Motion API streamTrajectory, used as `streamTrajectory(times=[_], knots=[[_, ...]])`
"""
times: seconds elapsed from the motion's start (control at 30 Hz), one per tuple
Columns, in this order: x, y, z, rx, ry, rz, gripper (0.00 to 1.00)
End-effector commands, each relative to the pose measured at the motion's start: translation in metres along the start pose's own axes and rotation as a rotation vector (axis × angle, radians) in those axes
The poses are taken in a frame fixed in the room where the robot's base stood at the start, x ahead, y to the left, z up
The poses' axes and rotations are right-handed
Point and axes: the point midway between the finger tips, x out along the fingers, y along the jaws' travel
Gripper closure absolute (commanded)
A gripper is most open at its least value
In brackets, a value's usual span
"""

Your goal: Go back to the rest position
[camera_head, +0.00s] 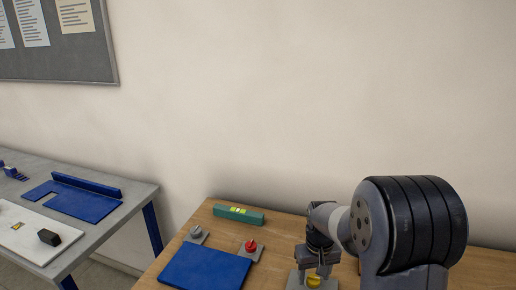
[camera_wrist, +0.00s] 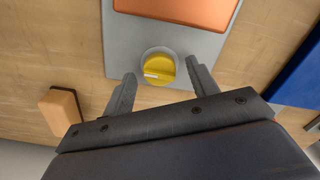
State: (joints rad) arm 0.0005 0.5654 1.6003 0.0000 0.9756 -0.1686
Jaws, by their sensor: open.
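My gripper (camera_wrist: 160,82) is open in the wrist view. Its two fingers stand on either side of a yellow round knob (camera_wrist: 158,68), which has a short white mark on it. I cannot tell whether the fingers touch the knob. The knob sits in a grey plate (camera_wrist: 120,40) on the wooden table. In the head view my arm reaches down at the right, with the gripper (camera_head: 318,262) over the yellow knob (camera_head: 314,281) and its grey plate (camera_head: 294,282).
The wooden table (camera_head: 158,266) also bears a blue panel (camera_head: 205,270), a red knob (camera_head: 251,246), a grey knob (camera_head: 196,232) and a green level (camera_head: 238,214). An orange block (camera_wrist: 66,108) lies near the gripper. A grey table (camera_head: 100,232) stands left, past a gap.

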Motion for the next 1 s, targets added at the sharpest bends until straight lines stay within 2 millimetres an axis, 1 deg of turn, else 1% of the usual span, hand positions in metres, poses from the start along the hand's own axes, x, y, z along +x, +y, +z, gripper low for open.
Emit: streamTrajectory(times=[0.4,0.6,0.67,0.7,0.8,1.0], knots=[[0.000,-0.001,0.000,-0.334,0.000,0.000,0.44],[0.000,-0.001,0.000,-0.474,0.000,0.000,0.44],[0.000,-0.001,0.000,-0.506,0.000,0.000,0.44],[-0.005,-0.001,0.000,-0.507,0.002,0.001,0.44],[-0.014,-0.001,0.000,-0.505,0.002,0.001,0.44],[-0.019,-0.001,0.000,-0.503,0.000,0.000,0.44]])
